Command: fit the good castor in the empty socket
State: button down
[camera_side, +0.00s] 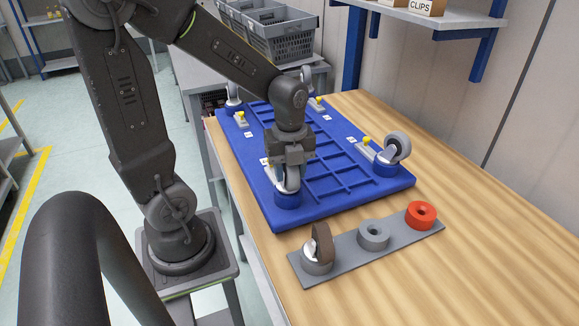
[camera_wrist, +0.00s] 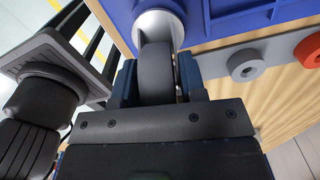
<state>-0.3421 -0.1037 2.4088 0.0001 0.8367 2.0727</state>
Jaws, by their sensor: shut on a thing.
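The blue dolly (camera_side: 330,196) lies upside down on the wooden bench. My gripper (camera_side: 288,165) points down over its near-left corner and is shut on a castor (camera_side: 291,183) with a grey wheel. The wrist view also shows this castor's wheel (camera_wrist: 156,75) between my two fingers. The castor stands upright at the blue corner socket (camera_side: 288,200), its metal fork low against the socket's top. I cannot tell whether its stem is fully down. A castor with a brown wheel (camera_side: 323,243) stands in the left holder of the grey strip (camera_side: 346,258).
The strip's middle grey holder (camera_side: 374,234) and right red holder (camera_side: 421,215) are empty. Other castors stand at the dolly's near-right (camera_side: 398,147) and far corners. Small yellow-topped parts (camera_side: 366,141) sit beside the corners. The bench's right side is clear.

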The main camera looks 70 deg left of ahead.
jog(key=shift+f, duration=0.25)
dwell(0.6)
jog(key=c, duration=0.6)
grip_release()
notch_tip(320, 180, up, 14)
jog(key=shift+f, duration=0.1)
jog(key=shift+s+d+n, duration=0.15)
jog(key=shift+d+n, duration=0.3)
jog(key=shift+n, duration=0.25)
jog(key=s+d+f+n+t, duration=0.1)
jog(key=d+n, duration=0.3)
jog(key=n, duration=0.5)
jog(key=s+d+n+t, duration=0.3)
jog(key=d+n+t, duration=0.1)
jog(key=n, duration=0.5)
jog(key=shift+s+f+t, duration=0.3)
jog(key=shift+s+f, duration=0.05)
